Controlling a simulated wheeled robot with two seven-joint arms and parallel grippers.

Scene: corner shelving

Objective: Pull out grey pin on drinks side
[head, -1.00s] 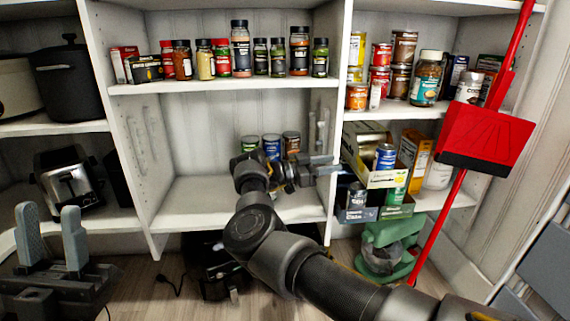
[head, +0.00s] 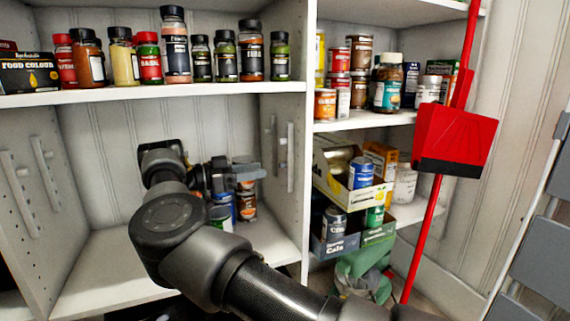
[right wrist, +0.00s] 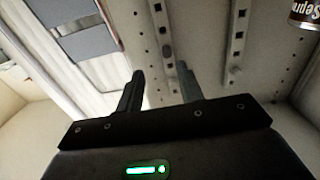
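Two grey slotted strips run up the right inner wall of the middle compartment, on the side facing the shelf with drink cans (head: 361,173). The near one is the grey strip (head: 291,157); both strips also show in the right wrist view (right wrist: 238,40). My right gripper (head: 250,171) is inside this compartment, pointing at the right wall. In the right wrist view its two fingers (right wrist: 161,72) are apart, with nothing visible between them. My left gripper is out of view.
Several cans (head: 246,200) stand on the compartment floor, partly behind my right gripper. Spice jars (head: 175,45) line the shelf above. A red dustpan (head: 457,138) with a long handle stands at the right. The compartment floor is clear at left.

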